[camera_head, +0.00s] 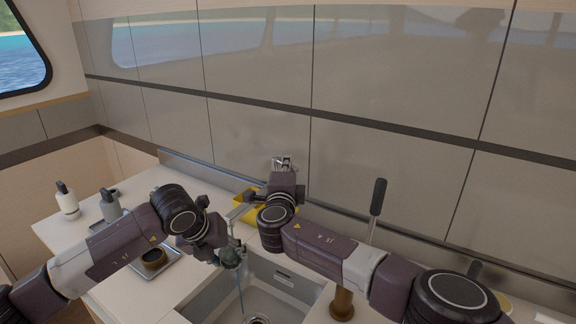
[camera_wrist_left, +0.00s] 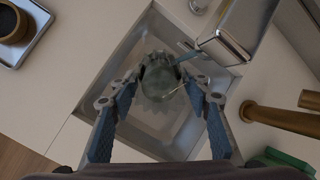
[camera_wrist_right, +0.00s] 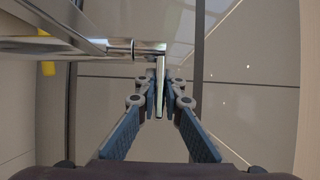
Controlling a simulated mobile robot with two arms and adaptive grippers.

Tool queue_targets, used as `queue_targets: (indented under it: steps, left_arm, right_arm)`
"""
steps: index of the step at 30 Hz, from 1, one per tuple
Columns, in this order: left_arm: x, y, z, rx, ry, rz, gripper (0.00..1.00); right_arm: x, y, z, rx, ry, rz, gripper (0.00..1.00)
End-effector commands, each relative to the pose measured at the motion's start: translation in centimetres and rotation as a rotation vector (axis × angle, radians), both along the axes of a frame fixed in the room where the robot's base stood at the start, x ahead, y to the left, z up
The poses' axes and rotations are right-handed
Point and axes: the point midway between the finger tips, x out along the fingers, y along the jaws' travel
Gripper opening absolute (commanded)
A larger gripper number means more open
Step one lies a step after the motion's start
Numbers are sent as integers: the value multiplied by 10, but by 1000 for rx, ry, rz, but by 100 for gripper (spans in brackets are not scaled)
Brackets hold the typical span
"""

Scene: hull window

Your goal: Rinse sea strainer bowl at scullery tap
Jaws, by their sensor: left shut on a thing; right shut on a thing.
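A clear greenish strainer bowl (camera_wrist_left: 160,82) is between the fingertips of my left gripper (camera_wrist_left: 158,88), which is shut on it over the sink (camera_head: 208,295). In the head view the bowl (camera_head: 231,256) is small and partly covered by the gripper (camera_head: 228,250). The tap spout (camera_wrist_left: 228,42) is close beside the bowl, and a thin blue stream of water (camera_head: 240,292) runs below the bowl into the sink. My right gripper (camera_wrist_right: 160,82) is shut on the upright metal tap lever (camera_wrist_right: 160,90) near the wall. The bowl's inside is unclear.
A tray (camera_head: 172,265) with a dark round cup (camera_head: 153,258) lies left of the sink. Two bottles (camera_head: 66,200) stand farther left. A brass post (camera_head: 342,303) and a black-gripped lever (camera_head: 377,197) stand right of the sink. A yellow item (camera_head: 246,208) is behind the tap.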

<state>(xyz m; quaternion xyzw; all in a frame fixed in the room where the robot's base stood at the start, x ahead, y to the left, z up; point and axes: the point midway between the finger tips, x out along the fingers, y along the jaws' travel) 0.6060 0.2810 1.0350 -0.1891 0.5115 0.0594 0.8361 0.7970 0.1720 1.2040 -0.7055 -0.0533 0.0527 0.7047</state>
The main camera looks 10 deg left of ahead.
Motion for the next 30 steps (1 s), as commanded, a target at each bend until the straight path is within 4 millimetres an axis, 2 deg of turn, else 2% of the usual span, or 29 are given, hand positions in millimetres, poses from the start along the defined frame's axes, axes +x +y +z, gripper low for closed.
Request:
queue_targets:
  steps: [8,9,13,23,30]
  left_arm:
    - [0,0,0,-1,-1,0,15]
    - [0,0,0,-1,-1,0,15]
    - [0,0,0,-1,-1,0,15]
    - [0,0,0,-1,-1,0,15]
    - [0,0,0,-1,-1,0,15]
  right_arm:
    - [0,0,-2,0,4,0,0]
    - [0,0,-2,0,4,0,12]
    - [0,0,-2,1,3,1,26]
    - [-1,0,-1,0,1,2,26]
    - [-16,-1,1,1,-2,4,26]
